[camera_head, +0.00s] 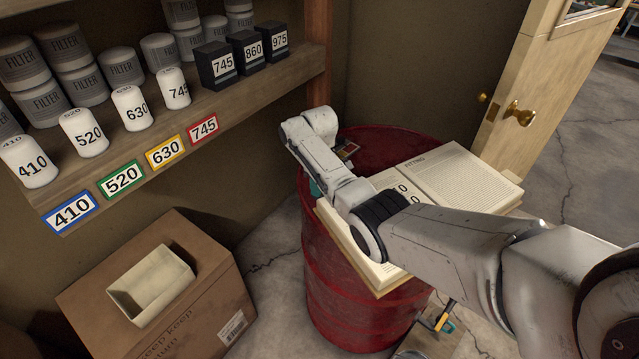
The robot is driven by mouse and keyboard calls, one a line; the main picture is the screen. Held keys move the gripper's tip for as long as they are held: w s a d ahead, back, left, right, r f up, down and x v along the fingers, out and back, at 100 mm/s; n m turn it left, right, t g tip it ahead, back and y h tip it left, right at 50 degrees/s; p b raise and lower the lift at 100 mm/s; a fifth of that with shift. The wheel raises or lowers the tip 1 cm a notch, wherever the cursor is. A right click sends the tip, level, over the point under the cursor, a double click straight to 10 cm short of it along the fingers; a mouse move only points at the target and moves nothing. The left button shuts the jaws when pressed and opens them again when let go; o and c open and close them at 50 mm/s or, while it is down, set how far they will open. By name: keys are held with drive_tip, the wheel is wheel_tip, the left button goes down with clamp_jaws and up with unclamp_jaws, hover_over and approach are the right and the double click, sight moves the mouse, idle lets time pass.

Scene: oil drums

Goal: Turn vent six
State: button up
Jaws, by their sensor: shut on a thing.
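A red oil drum (340,270) stands upright at the centre, with no vent marked six readable on it. My arm reaches in from the right over the drum, and my gripper (322,122) is at its far left rim. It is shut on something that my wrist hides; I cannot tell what. A small dark piece with coloured marks (348,150) shows just right of the wrist on the drum top. A bit of teal (315,188) shows at the drum's left rim, partly behind my arm.
An open book (455,180) headed "FITTING" lies on the drum, partly under my arm. Left is a shelf (230,98) with numbered white bottles (130,108), black boxes (215,65) and filters. A carton (190,300) stands below. A wooden door (530,75) is right.

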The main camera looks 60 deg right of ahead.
drive_tip(key=o, duration=0.8)
drive_tip(key=shift+c, duration=0.2)
wheel_tip(320, 180, up, 11)
drive_tip(key=b, duration=0.1)
drive_tip(key=shift+f, duration=0.1)
idle(0.3)
